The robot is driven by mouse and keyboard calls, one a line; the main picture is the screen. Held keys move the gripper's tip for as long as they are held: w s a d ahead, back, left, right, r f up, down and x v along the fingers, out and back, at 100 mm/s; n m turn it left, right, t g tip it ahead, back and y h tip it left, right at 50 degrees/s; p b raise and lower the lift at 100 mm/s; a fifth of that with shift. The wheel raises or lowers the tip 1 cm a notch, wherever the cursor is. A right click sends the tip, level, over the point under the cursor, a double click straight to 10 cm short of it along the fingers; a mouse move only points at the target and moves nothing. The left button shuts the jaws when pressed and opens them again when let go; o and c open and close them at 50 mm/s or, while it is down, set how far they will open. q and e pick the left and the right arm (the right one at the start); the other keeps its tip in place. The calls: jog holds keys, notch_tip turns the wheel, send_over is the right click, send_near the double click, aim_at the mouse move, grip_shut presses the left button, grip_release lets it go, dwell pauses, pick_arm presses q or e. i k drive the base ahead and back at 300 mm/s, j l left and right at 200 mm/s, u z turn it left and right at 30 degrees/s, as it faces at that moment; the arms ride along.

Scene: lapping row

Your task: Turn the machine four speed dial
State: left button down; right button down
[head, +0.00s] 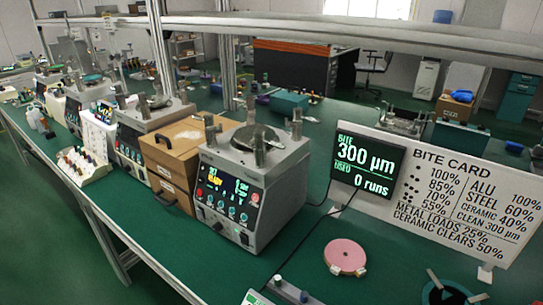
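A row of grey lapping machines runs along the green bench from the far left toward me. Another machine (130,142) stands behind a brown box. I cannot read any machine number, so I cannot tell which is machine four or which knob is its speed dial. Neither of my grippers is in view.
The brown box (172,152) stands between the two nearest machines. A dark display (366,165) reads 300 µm and 0 runs, beside a white bite card (450,190). A pink disc (345,256) lies on the bench (300,265).

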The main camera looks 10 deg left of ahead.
aim_at(217, 227)
jog(key=k+l+z, duration=0.1)
jog(key=l+z, duration=0.3)
jog(key=l, duration=0.5)
jog(key=l+z, duration=0.35)
jog(key=l, duration=0.55)
